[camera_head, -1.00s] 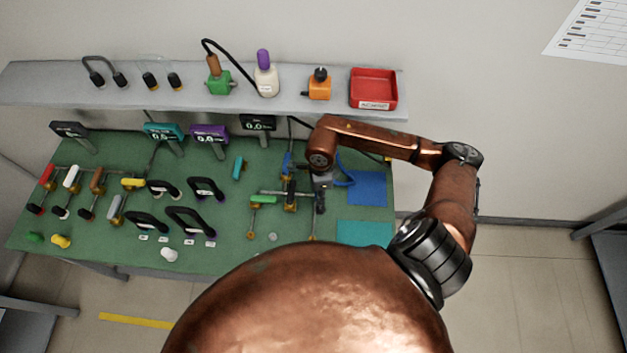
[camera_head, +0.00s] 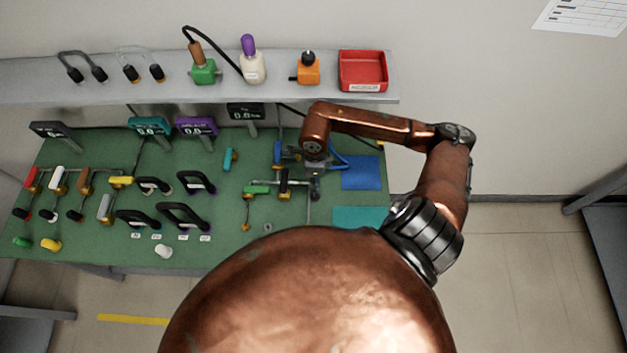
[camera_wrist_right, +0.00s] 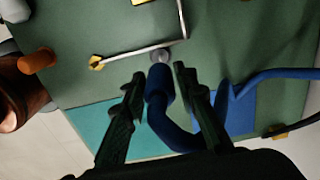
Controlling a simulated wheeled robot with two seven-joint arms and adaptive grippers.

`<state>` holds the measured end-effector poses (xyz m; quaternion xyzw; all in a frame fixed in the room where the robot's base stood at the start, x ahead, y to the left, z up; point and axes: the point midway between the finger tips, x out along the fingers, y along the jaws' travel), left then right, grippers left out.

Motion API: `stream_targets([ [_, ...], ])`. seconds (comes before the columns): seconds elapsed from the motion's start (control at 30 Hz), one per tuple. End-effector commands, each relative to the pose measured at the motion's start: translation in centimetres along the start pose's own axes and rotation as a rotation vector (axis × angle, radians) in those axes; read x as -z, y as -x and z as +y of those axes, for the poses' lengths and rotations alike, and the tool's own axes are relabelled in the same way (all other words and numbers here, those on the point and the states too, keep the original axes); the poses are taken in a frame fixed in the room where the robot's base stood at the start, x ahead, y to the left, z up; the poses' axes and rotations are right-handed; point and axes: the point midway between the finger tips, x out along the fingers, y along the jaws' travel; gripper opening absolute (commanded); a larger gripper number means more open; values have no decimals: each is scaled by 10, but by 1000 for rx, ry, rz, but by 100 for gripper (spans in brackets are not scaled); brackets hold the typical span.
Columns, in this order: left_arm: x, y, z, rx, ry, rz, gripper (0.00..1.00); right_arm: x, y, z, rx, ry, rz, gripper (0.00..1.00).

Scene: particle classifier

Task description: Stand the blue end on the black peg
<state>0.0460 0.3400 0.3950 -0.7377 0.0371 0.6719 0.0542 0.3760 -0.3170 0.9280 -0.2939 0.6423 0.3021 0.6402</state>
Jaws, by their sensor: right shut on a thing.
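My right gripper (camera_wrist_right: 157,82) is shut on the blue end (camera_wrist_right: 157,88), a short blue cylinder between its two dark fingers. A thick blue tube curves back from it under the wrist. In the right wrist view a round grey metal piece lies just beyond the tip of the blue end; I cannot tell whether they touch. In the head view my right gripper (camera_head: 315,188) is small and dark, over the right part of the green table. A black upright piece (camera_head: 285,180) stands just left of it; I cannot tell whether it is the black peg. My left gripper is out of view.
A blue mat (camera_head: 362,174) and a teal mat (camera_head: 358,217) lie at the table's right edge. Several handled fixtures and black loops crowd the left and middle. A shelf behind holds a red tray (camera_head: 363,70), an orange box (camera_head: 308,71) and bottles.

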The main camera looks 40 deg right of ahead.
Motion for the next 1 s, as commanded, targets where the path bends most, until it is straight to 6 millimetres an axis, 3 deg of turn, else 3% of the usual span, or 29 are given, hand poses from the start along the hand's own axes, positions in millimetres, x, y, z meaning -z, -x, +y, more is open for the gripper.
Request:
stream_targets([
  [0.13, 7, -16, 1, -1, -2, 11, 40, 0, -18, 0, 0, 0, 0, 3],
  [0.4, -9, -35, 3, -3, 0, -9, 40, 0, -41, 0, 0, 1, 1, 3],
  [0.6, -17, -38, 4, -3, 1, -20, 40, 0, -45, 0, 0, 1, 0, 3],
  [1.0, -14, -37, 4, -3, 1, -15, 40, 0, -44, 0, 0, 1, 0, 3],
])
